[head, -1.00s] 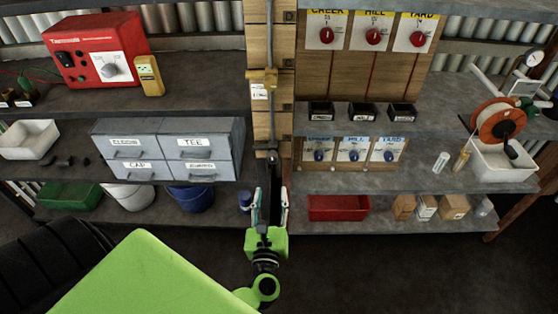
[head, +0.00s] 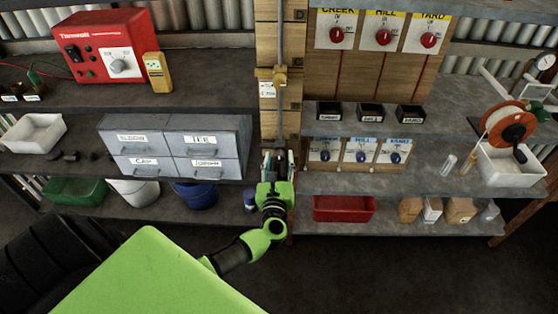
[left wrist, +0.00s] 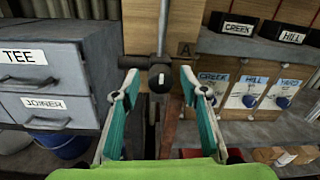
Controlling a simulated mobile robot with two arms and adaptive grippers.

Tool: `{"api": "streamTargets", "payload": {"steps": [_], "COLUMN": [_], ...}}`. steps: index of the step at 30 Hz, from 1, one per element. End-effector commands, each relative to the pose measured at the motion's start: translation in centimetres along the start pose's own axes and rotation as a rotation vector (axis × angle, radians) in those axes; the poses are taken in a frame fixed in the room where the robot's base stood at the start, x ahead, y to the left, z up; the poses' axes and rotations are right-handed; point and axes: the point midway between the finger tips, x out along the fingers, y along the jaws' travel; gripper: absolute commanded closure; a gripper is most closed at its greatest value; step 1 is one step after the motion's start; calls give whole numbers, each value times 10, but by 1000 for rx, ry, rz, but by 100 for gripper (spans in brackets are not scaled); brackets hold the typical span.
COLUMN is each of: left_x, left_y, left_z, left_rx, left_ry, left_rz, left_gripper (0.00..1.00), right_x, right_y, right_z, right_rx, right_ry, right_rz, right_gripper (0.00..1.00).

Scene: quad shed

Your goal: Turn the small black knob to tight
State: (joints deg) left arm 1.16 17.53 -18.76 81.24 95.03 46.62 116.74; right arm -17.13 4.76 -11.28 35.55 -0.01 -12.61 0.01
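The small black knob (left wrist: 160,82) shows in the left wrist view, low on the pipe (left wrist: 165,35) that runs up the wooden post. It has a white mark that looks close to upright. My left gripper (left wrist: 159,90) is open, with one teal-sided finger on each side of the knob in that view. The fingers look apart from the knob, but the depth is hard to judge. In the head view my left gripper (head: 278,160) is at the foot of the post (head: 293,95) and largely hides the knob. My right gripper is not in view.
Grey drawers (head: 175,147) stand close left of the post. A panel of blue knobs (head: 361,155) is to the right, above a red tray (head: 343,208). A brass-coloured fitting (head: 272,76) sits higher on the pipe. A blue bucket (head: 196,194) is below the drawers.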

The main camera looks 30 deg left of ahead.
Motion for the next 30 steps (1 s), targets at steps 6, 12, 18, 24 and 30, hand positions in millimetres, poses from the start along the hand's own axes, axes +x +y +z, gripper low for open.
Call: {"api": "streamTargets", "payload": {"steps": [6, 12, 18, 24, 30], "left_x": [0, 0, 0, 0, 0], "left_y": [0, 0, 0, 0, 0], "left_z": [0, 0, 0, 1, 2], "left_rx": [0, 0, 7, 63, 190], "left_ry": [0, 0, 0, 0, 5], "left_rz": [0, 0, 1, 2, 4], "left_gripper": [60, 98, 99, 99, 99], "right_x": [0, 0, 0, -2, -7], "right_y": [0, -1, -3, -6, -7], "right_z": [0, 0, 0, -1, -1], "right_rx": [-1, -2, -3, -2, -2], "right_ry": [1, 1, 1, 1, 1], "right_rz": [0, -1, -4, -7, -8], "right_gripper": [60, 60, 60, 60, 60]}}
